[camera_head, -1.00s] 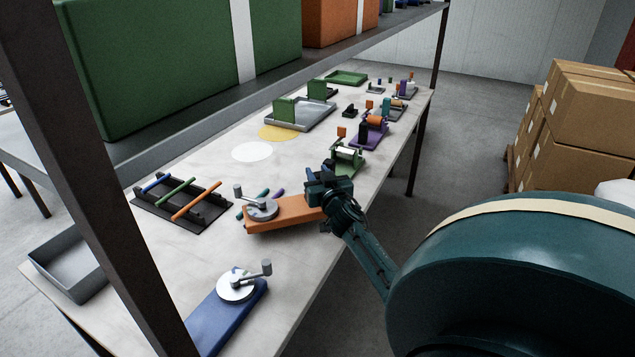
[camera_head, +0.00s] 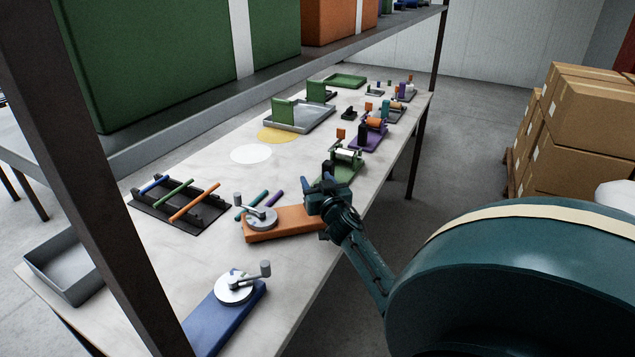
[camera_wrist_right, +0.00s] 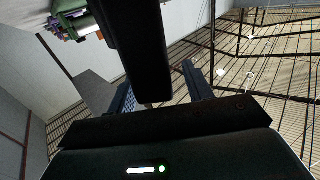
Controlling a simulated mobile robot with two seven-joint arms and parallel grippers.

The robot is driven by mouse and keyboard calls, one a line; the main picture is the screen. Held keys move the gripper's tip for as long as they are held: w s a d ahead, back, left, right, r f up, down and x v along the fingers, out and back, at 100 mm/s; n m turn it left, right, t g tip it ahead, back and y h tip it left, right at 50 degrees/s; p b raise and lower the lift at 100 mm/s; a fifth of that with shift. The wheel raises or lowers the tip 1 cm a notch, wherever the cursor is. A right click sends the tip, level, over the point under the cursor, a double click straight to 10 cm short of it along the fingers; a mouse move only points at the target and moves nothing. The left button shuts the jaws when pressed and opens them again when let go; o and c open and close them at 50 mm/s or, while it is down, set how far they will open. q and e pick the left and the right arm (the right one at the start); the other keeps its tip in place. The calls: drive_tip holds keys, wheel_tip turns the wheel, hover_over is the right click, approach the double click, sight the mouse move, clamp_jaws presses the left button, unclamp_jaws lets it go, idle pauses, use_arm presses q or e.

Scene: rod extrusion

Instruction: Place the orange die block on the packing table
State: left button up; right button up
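The orange die block (camera_head: 285,223), with a grey crank disc (camera_head: 260,219) at its left end, is at the near edge of the long pale table (camera_head: 285,290). Whether it rests on the top or hangs just above it is hard to tell. My right gripper (camera_head: 322,200) is at the block's right end and appears shut on it; the fingertips are partly hidden. In the right wrist view, a dark bar (camera_wrist_right: 145,50) stands between the fingers (camera_wrist_right: 160,95); I cannot tell which part it is. My left gripper is not in view.
A blue crank block (camera_head: 225,320) lies nearer me. A black rack (camera_head: 155,208) with coloured rods and a grey tray (camera_head: 65,270) are at left. A green block (camera_head: 345,170) stands just beyond my gripper. A shelf post (camera_head: 95,180) crosses the left. Boxes (camera_head: 580,130) are at right.

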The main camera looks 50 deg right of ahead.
drive_tip(key=shift+r+p, duration=0.45)
drive_tip(key=shift+r, duration=0.05)
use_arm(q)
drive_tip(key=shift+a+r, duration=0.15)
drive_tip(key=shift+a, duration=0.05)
use_arm(e)
drive_tip(key=v, duration=1.2)
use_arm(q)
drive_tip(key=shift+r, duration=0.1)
